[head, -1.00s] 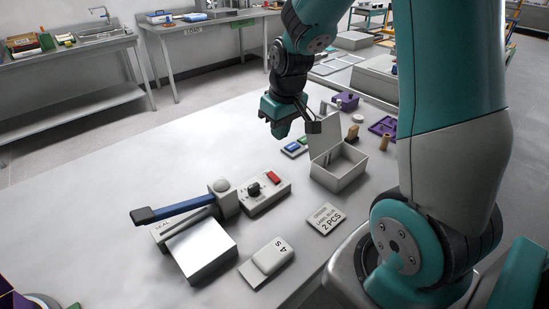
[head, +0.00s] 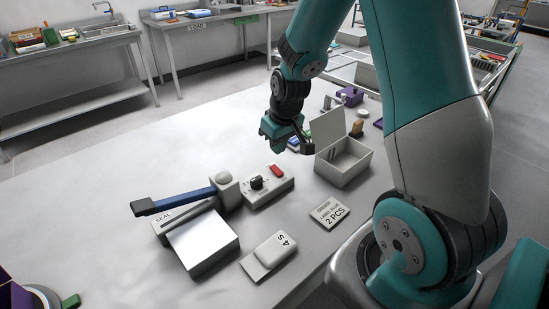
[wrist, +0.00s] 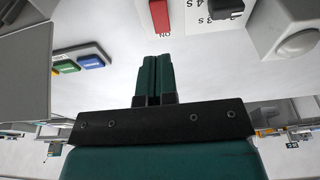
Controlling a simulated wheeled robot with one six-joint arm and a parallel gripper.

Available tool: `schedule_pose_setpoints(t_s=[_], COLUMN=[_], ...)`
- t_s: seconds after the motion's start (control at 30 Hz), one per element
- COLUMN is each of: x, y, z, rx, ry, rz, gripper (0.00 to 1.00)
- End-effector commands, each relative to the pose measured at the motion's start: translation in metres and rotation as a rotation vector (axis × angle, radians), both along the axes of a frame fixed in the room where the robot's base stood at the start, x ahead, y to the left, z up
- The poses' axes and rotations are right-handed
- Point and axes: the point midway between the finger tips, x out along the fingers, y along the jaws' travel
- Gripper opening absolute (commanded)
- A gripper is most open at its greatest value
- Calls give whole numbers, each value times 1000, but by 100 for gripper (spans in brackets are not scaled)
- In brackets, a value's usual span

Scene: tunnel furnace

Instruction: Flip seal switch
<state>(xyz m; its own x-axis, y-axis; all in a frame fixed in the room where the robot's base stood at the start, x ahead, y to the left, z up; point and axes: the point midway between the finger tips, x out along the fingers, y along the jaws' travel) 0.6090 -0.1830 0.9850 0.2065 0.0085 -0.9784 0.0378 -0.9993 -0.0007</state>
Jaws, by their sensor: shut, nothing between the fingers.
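The control box (head: 262,191) stands on the table with a red rocker switch (head: 277,170) and a black knob (head: 257,183) on top. In the wrist view the red switch (wrist: 160,16) is at the top edge, beside the letters "ON", and is partly cut off. My gripper (head: 306,148) is above the table, to the right of and beyond the control box, apart from the switch. In the wrist view my gripper's fingers (wrist: 153,78) are together and empty, pointing toward the switch side.
The sealer (head: 190,222) with its blue lever (head: 185,201) is left of the control box. An open-lidded grey box (head: 345,168) stands close to the right of my gripper. A blue and green button block (wrist: 80,61) is nearby. Labelled blocks lie in front.

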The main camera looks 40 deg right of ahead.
Motion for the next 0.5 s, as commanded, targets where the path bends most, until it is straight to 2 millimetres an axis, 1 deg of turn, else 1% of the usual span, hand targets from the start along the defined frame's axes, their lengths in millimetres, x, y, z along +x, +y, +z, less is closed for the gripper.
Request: schedule_pose_setpoints(t_s=[0.03, 0.2, 0.3, 0.5], x=[2, 7, 10, 12], y=[0, 1, 1, 0], z=[-11, -37, -47, -55], rx=[1, 1, 0, -1], ry=[5, 3, 1, -1], rz=[0, 1, 1, 1], gripper=[0, 0, 0, 0])
